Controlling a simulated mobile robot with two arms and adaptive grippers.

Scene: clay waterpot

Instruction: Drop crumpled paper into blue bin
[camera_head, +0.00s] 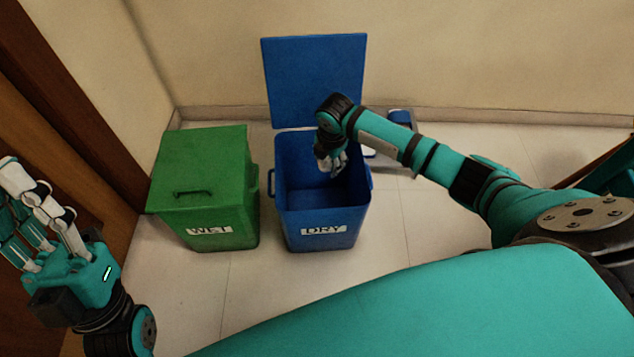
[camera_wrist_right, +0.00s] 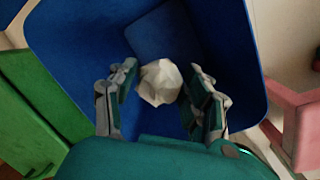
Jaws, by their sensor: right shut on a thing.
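The blue bin (camera_head: 322,215), labelled DRY, stands on the floor with its lid (camera_head: 314,80) raised against the wall. My right gripper (camera_head: 333,162) points down over its open mouth. In the right wrist view, the crumpled white paper (camera_wrist_right: 159,82) is between the fingers of my right gripper (camera_wrist_right: 160,92), which is shut on it. The blue bin's walls (camera_wrist_right: 85,55) surround it in that view. My left gripper (camera_head: 45,215) is at the left edge, far from the bin. Its fingertips are partly cut off, so its opening is unclear.
A green bin (camera_head: 205,180) labelled WET, with its lid down, stands just left of the blue bin. A blue and grey object (camera_head: 400,117) is partly hidden behind my right arm. A brown door (camera_head: 75,90) is at the left. The floor (camera_head: 400,230) in front is clear.

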